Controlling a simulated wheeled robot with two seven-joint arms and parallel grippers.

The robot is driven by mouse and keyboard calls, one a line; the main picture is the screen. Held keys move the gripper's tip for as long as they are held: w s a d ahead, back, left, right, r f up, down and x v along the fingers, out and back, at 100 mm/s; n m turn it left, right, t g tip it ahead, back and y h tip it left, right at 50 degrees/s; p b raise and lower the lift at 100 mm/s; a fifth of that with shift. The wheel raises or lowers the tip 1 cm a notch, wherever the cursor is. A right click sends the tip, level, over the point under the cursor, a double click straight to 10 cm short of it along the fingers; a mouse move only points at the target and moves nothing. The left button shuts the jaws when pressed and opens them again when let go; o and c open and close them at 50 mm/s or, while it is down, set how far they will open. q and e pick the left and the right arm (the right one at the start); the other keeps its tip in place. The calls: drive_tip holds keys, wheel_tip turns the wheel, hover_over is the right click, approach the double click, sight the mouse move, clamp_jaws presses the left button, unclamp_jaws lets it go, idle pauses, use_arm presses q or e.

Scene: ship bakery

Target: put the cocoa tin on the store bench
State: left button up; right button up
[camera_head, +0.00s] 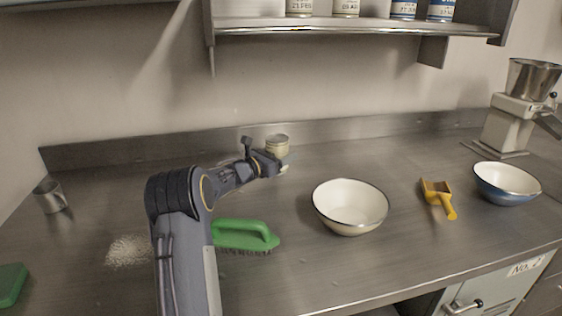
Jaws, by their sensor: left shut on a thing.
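A small cream tin with a grey metal lid (277,142) is at the back middle of the steel bench (330,270); I take it for the cocoa tin, but I cannot read a label. My left gripper (280,163) is shut on it and hides part of its lower side. The tin is upright, close to the bench's back upstand. I cannot tell whether its base touches the bench. No sign shows whether this is the store bench. My right gripper is not in view.
A green brush (243,236) lies beside my left arm, near spilled white powder (128,251). A cream bowl (350,207), yellow scoop (438,197), blue bowl (506,184) and grinder-like machine (508,125) stand rightward. A metal mug (49,196) is left. A shelf (350,28) with labelled tins hangs above.

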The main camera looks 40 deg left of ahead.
use_arm(q)
wheel_tip(320, 180, down, 3)
drive_tip(key=shift+r, duration=0.2)
drive_tip(key=o, duration=1.2)
drive_tip(key=s, duration=0.4)
drive_tip(key=s+a+b, duration=0.1)
drive_tip(key=s, duration=0.3)
drive_tip(key=s+b, duration=0.1)
drive_tip(key=s, duration=0.3)
drive_tip(key=shift+a, duration=0.2)
